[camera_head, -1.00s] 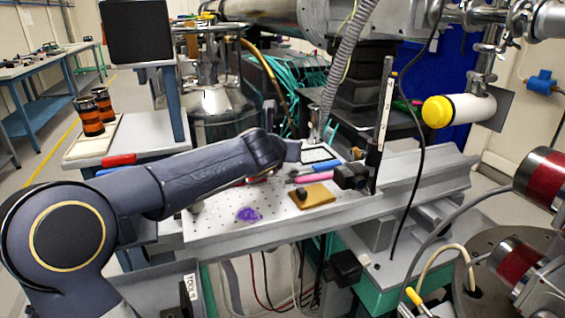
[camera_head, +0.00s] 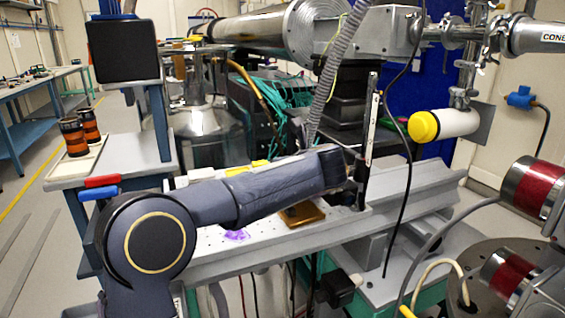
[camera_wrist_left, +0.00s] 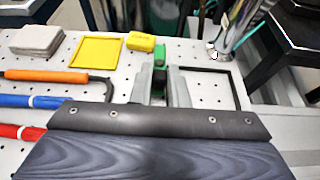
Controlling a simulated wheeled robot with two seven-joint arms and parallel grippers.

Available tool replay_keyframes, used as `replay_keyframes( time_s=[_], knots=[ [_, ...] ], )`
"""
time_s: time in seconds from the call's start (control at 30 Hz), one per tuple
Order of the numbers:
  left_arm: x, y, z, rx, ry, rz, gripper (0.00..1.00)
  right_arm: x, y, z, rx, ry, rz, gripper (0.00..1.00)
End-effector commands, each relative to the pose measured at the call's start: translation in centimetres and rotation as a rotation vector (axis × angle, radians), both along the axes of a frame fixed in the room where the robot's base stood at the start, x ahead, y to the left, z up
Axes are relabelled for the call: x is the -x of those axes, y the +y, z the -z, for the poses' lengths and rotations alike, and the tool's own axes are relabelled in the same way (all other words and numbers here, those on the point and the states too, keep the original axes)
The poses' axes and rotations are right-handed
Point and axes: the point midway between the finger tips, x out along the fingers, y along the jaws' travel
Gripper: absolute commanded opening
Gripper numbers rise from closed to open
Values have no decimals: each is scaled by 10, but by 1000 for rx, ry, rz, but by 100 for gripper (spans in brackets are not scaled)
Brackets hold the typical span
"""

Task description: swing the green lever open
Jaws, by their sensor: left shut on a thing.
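In the left wrist view my left gripper (camera_wrist_left: 159,70) reaches forward over the perforated plate, its two grey fingers on either side of a narrow green piece, the green lever (camera_wrist_left: 159,51). The fingers are shut on it. The lever's lower part is hidden between the fingers and behind the wrist housing. In the head view my left arm crosses over the plate from the left, and its wrist hides the lever and fingertips. My right gripper is in neither current view.
Beside the fingers lie a yellow block (camera_wrist_left: 141,41), a yellow frame (camera_wrist_left: 96,51), a grey block (camera_wrist_left: 36,39) and an orange-handled hex key (camera_wrist_left: 45,75). A black upright post (camera_head: 368,135) stands near my wrist. A black cable (camera_head: 409,150) hangs to its right.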

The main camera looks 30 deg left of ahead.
Motion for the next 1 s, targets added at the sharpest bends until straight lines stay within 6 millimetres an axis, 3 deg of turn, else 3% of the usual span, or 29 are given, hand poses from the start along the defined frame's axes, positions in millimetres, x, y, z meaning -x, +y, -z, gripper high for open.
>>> replay_keyframes(
  time_s=[0.5, 0.53, 0.7, 1.0],
  knots=[
    [-1, 1, -1, -1, -3, -23, 0, 0, 0, -2, 0, 0, 0, 36],
    [-1, 1, -1, -2, -2, -23, 16, 0, 0, -2, 0, 0, 0, 36],
    [-1, 1, -1, -1, -2, -23, 36, 0, 0, -2, 0, 0, 0, 36],
    [-1, 0, -3, -1, 0, -22, 36, 0, 0, -3, 0, 0, 0, 36]
  ],
)
